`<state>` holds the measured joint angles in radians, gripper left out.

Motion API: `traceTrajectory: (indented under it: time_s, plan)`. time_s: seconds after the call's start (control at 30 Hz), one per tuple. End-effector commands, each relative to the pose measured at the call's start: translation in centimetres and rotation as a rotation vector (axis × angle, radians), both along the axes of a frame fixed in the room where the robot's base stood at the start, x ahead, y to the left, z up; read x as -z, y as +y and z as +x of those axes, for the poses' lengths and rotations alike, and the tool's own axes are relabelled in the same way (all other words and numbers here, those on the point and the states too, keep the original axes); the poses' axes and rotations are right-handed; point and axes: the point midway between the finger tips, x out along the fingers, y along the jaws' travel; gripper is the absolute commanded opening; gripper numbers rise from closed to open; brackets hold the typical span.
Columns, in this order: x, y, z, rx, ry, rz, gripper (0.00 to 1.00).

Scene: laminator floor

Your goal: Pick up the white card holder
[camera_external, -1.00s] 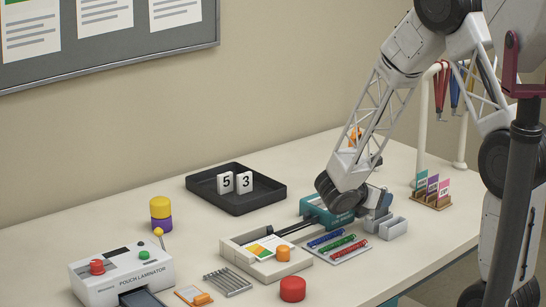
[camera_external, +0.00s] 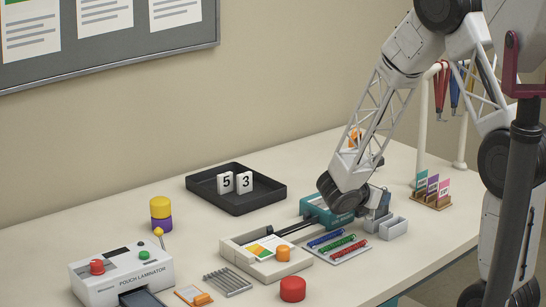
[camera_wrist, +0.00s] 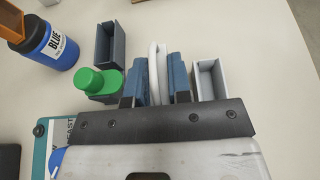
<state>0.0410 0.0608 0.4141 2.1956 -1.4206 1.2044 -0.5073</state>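My gripper (camera_wrist: 158,75) points down at the table, with its two blue-grey fingers either side of a thin white upright piece (camera_wrist: 157,70), which I take to be the white card holder. The fingers are very close to its sides; whether they press on it I cannot tell. Its lower part is hidden. In the external view my gripper (camera_external: 378,203) is low over the table at the grey holders, and the white piece cannot be made out there.
A light grey open box (camera_wrist: 212,79) stands close right of the fingers, and a dark grey box (camera_wrist: 110,45) stands to the left. A green-capped item (camera_wrist: 98,82) and a blue bottle (camera_wrist: 48,42) are further left. A card rack (camera_external: 432,193) stands right of my gripper.

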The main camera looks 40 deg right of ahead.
Motion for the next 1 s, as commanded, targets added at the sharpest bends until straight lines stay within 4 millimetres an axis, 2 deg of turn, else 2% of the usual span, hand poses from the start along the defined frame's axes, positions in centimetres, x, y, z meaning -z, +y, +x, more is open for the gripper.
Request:
traceTrajectory:
  time_s: [0.53,0.67,0.87,1.0]
  plan:
    - [-0.6,0.0,0.0,-0.001,-0.001,0.000,0.00]
    - [-1.5,0.0,0.0,0.000,-0.003,0.000,0.00]
    - [-3.8,0.0,0.0,0.001,-0.004,0.001,0.00]
    - [-3.8,0.7,-2.1,-0.001,0.000,0.000,0.00]
